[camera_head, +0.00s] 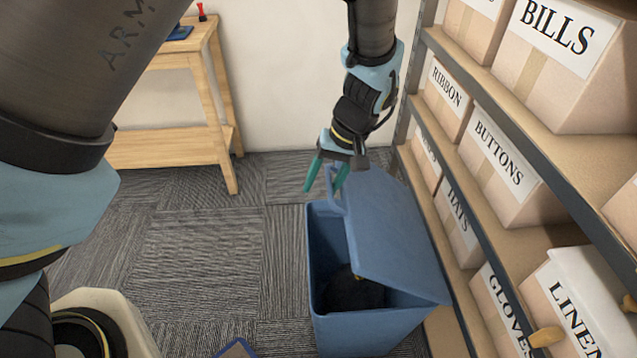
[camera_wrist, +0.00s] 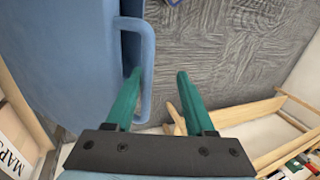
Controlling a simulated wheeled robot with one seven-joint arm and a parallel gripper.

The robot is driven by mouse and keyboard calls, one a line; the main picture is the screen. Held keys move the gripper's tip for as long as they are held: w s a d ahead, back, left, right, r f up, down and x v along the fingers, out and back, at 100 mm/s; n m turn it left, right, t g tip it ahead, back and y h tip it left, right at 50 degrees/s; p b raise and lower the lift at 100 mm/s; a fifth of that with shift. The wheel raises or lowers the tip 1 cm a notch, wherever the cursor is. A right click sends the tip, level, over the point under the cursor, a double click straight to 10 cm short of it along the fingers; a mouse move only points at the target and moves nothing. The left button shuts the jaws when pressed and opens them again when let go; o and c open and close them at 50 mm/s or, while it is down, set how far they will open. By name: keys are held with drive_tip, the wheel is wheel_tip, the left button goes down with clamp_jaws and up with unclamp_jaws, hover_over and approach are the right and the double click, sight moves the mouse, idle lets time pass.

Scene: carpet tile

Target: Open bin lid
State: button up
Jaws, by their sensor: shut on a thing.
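The blue bin (camera_head: 370,332) stands on the carpet against the shelf. Its blue lid (camera_head: 385,225) is raised and tilted, with its left edge up and its right side low by the shelf. The gap shows dark contents (camera_head: 350,292) inside. A loop handle (camera_head: 335,193) sticks out from the lid's raised edge. My gripper (camera_head: 323,188), with green fingers, is at this handle. In the wrist view the handle's bar (camera_wrist: 148,65) runs between the fingers (camera_wrist: 160,72), one finger inside the loop and one outside. My gripper is shut on the handle.
A shelf (camera_head: 520,160) with several labelled cardboard boxes stands close along the bin's right side. A wooden table (camera_head: 165,148) stands at the back left. Open carpet (camera_head: 200,245) lies left of the bin. A blue-edged object (camera_head: 236,348) shows at the bottom edge.

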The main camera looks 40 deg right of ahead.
drive_tip(key=p+v, duration=0.5)
drive_tip(key=v, duration=0.3)
drive_tip(key=shift+s+d+p, duration=0.3)
drive_tip(key=shift+s+p, duration=0.05)
drive_tip(key=shift+f, duration=0.15)
idle(0.4)
drive_tip(key=shift+c, duration=0.4)
